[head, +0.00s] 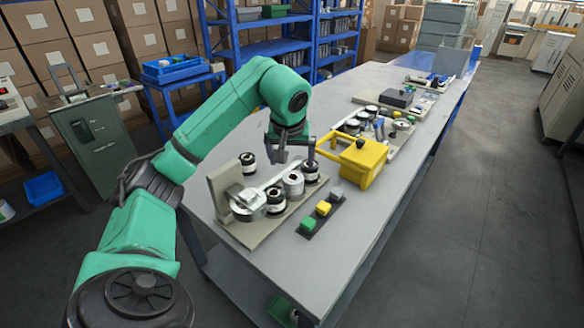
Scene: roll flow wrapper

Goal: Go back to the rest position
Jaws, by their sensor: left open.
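My left gripper (297,154) hangs from the green left arm over the near part of the workbench. Its two fingers point down and stand apart, with nothing seen between them. It is above the beige roller fixture (222,198), close over its far-right rollers. The fixture carries several black-and-white rollers, among them a white-topped one (293,184) and a dark-ended one (310,172). I cannot tell whether a finger touches a roller. My right gripper is not in view.
A yellow machine part (363,160) stands just right of the gripper. A strip with green, yellow and grey buttons (323,208) lies in front. More devices (396,97) sit farther along the grey workbench (285,238). Blue shelves (270,48) stand behind; open floor (480,200) lies right.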

